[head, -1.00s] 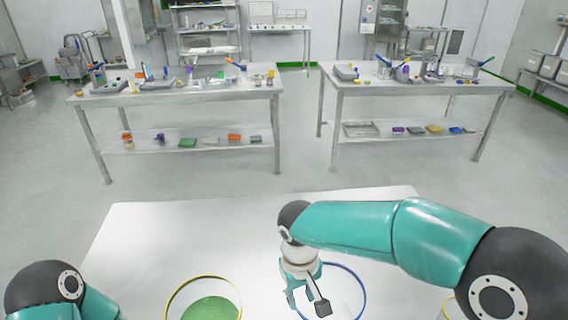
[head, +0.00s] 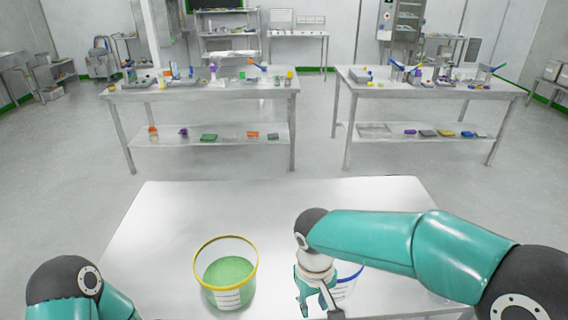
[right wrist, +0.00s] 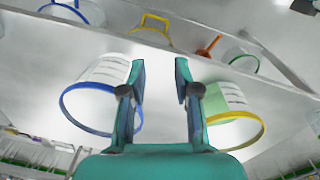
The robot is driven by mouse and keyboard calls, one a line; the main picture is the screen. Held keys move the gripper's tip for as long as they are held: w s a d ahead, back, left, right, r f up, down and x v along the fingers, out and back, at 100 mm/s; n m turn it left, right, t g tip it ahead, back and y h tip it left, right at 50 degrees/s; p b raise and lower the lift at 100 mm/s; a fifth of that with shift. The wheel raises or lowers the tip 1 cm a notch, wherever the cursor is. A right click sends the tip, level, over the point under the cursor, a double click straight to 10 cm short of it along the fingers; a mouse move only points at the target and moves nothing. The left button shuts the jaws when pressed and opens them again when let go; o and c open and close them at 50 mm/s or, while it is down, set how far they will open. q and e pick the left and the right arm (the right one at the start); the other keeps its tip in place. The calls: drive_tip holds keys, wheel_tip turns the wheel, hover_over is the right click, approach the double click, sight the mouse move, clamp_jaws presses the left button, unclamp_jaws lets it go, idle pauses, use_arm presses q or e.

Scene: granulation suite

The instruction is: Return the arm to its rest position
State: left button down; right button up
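My right arm reaches in from the right in the head view and bends down over the near table (head: 170,225). Its right gripper (head: 318,304) points down, partly cut off by the lower edge. In the right wrist view the right gripper (right wrist: 160,85) has its two fingers apart, with nothing between them. Of my left arm only a link shows at the lower left; its gripper is out of view.
A yellow-rimmed clear tub of green granules (head: 228,272) stands left of the right gripper. A blue-rimmed tub (head: 350,290) is partly hidden behind the gripper. Two workbenches (head: 215,88) (head: 440,86) with small items stand beyond. The near table's far part is bare.

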drive_tip(key=s+d+f+m+g, duration=0.1)
drive_tip(key=s+d+f+g, duration=0.1)
drive_tip(key=s+d+f, duration=0.35)
drive_tip(key=s+d+f+m+g, duration=0.2)
drive_tip(key=d+f, duration=0.1)
drive_tip(key=f, duration=0.5)
drive_tip(key=s+a+f+m+y, duration=0.25)
drive_tip(key=s+f+y, duration=0.25)
drive_tip(key=s+f, duration=0.7)
drive_tip(key=w+t, duration=0.3)
drive_tip(key=t, duration=0.1)
drive_tip(key=shift+w+f+m, duration=0.2)
drive_tip(key=shift+w+m, duration=0.05)
drive_tip(key=shift+w, duration=0.1)
